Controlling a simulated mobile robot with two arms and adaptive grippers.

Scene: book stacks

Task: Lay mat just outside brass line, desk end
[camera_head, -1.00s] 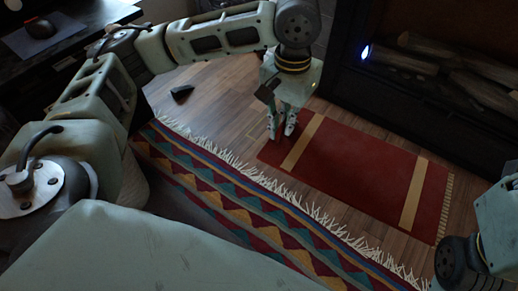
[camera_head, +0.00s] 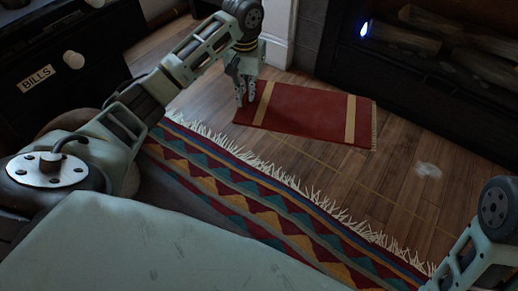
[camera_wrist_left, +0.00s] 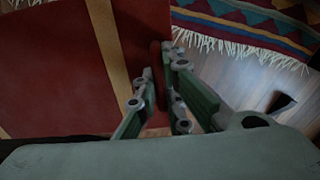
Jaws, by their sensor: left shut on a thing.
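The red mat (camera_head: 305,112) with two tan stripes lies flat, or nearly so, on the wood floor before the fireplace. My left gripper (camera_head: 244,96) is shut on its left end, near the corner. In the left wrist view the mat (camera_wrist_left: 50,75) shows at left, and its edge runs between my fingers (camera_wrist_left: 158,95). A thin brass line (camera_head: 340,172) runs across the bare floor, on the rug's side of the mat; the mat appears clear of it. The desk (camera_head: 60,70) with a BILLS drawer stands at left. Only my right arm's links show at lower right.
A patterned rug (camera_head: 250,205) with white fringe lies in front of me. The dark fireplace (camera_head: 440,75) holds logs at the back right. A whitish patch (camera_head: 428,170) marks bare floor right of the mat. A small dark object (camera_wrist_left: 282,102) lies on the floor.

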